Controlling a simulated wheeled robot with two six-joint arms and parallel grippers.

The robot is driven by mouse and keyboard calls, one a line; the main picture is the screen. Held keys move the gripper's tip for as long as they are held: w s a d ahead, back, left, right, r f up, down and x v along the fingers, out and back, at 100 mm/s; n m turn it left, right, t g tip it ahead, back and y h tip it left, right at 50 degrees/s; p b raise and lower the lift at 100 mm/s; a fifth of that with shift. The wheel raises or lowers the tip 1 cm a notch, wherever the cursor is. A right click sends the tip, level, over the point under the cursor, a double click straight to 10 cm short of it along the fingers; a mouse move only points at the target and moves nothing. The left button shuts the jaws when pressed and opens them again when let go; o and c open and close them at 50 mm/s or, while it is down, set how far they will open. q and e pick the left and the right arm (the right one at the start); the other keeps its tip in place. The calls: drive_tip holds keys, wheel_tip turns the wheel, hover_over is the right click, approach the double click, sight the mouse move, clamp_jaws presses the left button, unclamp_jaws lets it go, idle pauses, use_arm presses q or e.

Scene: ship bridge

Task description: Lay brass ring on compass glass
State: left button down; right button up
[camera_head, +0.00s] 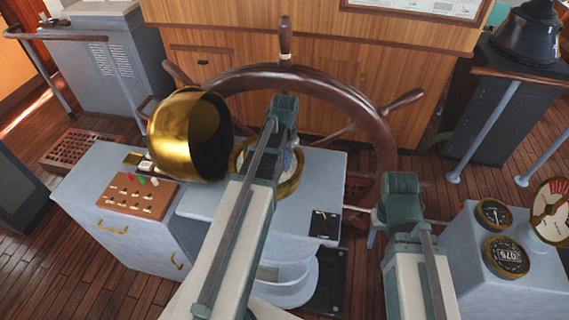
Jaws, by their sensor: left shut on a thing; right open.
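The compass (289,188) stands on the grey-blue binnacle top, with a round brass rim and part of its pale glass showing. My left arm crosses in front of it and hides its middle. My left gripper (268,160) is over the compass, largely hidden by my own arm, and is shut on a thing. Brass curves (238,155) show on both sides of the arm; I cannot tell the brass ring apart from the compass rim, or whether they touch. My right gripper (372,238) is open and apart from the compass, to its right, beside the wheel.
A large brass hood (184,130) stands tilted close left of the compass. The wooden steering wheel (310,78) rises behind it. A switch panel (137,195) is at the left. A console with round gauges (507,256) is at the right.

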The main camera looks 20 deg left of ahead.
use_arm(q)
drive_tip(key=c, duration=1.3)
unclamp_jaws()
drive_tip(key=shift+f, duration=0.15)
drive_tip(key=o, duration=0.5)
drive_tip(key=shift+c, duration=0.2)
wheel_tip(320, 180, up, 8)
drive_tip(key=p, duration=0.7)
drive_tip(key=shift+p, duration=0.3)
